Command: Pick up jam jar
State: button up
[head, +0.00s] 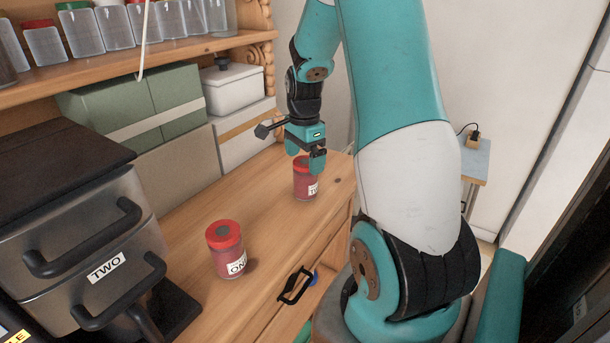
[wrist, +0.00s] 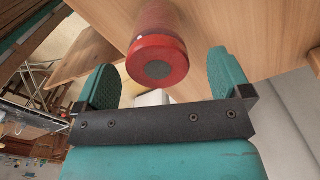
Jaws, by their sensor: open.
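A jam jar with a red lid and a white label stands upright on the wooden dresser top near its far right end (head: 304,184). The label is too small to read surely. A second red-lidded jar (head: 226,254), labelled ONE, stands nearer. My gripper (head: 307,160) is open over the far jar, and it partly hides the lid. In the wrist view the jar (wrist: 157,58) shows lid-first, near the gap between the two open teal fingers of my gripper (wrist: 163,64). I cannot tell whether a finger touches it.
Metal drawer boxes (head: 85,240) with black handles, one labelled TWO, stand at the left. Green boxes (head: 140,105) and a white lidded pot (head: 232,88) line the back. A shelf (head: 130,68) with jars hangs above. An open-looking dresser drawer front carries a black handle (head: 295,286).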

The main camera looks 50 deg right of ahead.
jog(key=shift+s+f+p, duration=0.15)
jog(key=shift+f+p, duration=1.05)
jog(key=shift+f, duration=1.45)
jog(key=c, duration=1.2)
jog(key=shift+c, duration=0.2)
jog(key=shift+r, duration=0.2)
notch_tip(320, 180, up, 19)
jog(key=b, duration=1)
send_near(305, 173)
notch_tip(305, 173, up, 2)
jog(key=w+d, duration=0.2)
jog(key=d, duration=0.1)
jog(key=shift+a+r+p, duration=0.25)
jog(key=shift+r+p, duration=0.05)
jog(key=shift+r, duration=0.05)
